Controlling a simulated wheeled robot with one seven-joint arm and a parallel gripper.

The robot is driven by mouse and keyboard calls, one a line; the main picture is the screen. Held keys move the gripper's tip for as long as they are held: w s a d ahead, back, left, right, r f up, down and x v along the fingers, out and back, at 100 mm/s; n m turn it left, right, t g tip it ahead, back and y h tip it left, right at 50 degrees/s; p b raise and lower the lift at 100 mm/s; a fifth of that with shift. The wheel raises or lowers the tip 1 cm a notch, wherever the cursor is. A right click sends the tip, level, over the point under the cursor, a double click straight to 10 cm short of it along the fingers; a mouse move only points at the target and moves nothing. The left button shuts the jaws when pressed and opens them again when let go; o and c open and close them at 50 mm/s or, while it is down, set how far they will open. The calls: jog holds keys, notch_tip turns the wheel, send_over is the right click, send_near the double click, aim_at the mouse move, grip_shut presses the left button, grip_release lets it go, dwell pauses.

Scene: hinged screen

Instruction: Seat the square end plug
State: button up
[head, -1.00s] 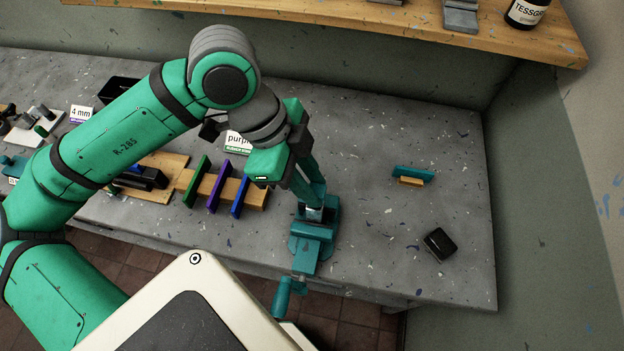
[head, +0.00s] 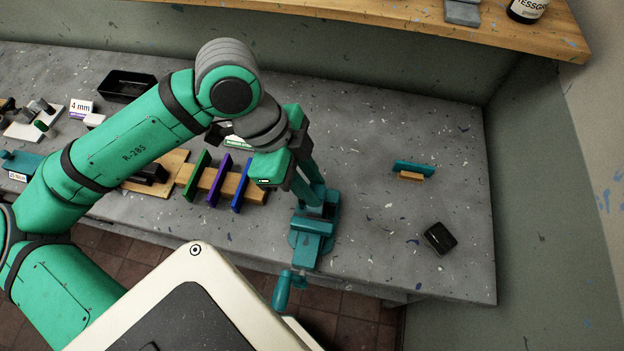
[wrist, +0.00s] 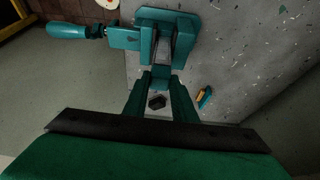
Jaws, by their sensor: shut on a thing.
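My gripper (head: 316,202) is at the teal vise (head: 308,250), its fingertips down at the jaw end. The vise also shows in the wrist view (wrist: 125,38), with a grey piece (wrist: 182,45) between its jaws. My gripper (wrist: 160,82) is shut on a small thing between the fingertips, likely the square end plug.
A rack with green, purple and blue plates (head: 214,184) stands left of the vise. A teal-and-orange item (head: 412,170) and a black box (head: 440,239) lie to the right. The vise handle (head: 284,290) sticks out past the front edge. The right bench is mostly clear.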

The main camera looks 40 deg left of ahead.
jog(key=o, duration=1.1)
jog(key=v, duration=1)
jog(key=shift+s+a+r, duration=0.1)
jog(key=shift+a+r, duration=0.05)
jog(key=shift+r, duration=0.2)
